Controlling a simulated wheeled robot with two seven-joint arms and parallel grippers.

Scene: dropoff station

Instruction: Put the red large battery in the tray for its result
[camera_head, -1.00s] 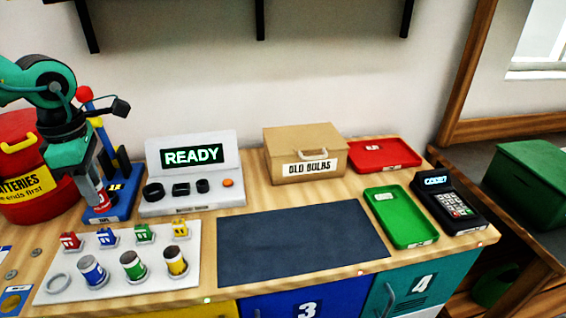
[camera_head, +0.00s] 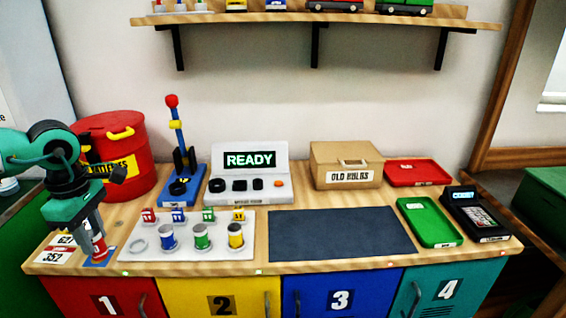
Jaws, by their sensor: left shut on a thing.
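My left gripper (camera_head: 95,238) is shut on the red large battery (camera_head: 99,250), which is upright at the table's front left. The battery is over or on a small blue card (camera_head: 98,263); I cannot tell whether it touches. The gripper hides the battery's upper part. The tester (camera_head: 250,185) at the back middle reads "READY". My right gripper is not in view.
A white rack (camera_head: 190,247) holds blue, green and yellow batteries. A blue stand (camera_head: 181,186), a red drum (camera_head: 118,150), an "OLD BULBS" box (camera_head: 346,165) and a keypad device (camera_head: 475,213) stand around. A dark mat (camera_head: 340,233) is bare. A shelf (camera_head: 310,18) hangs above.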

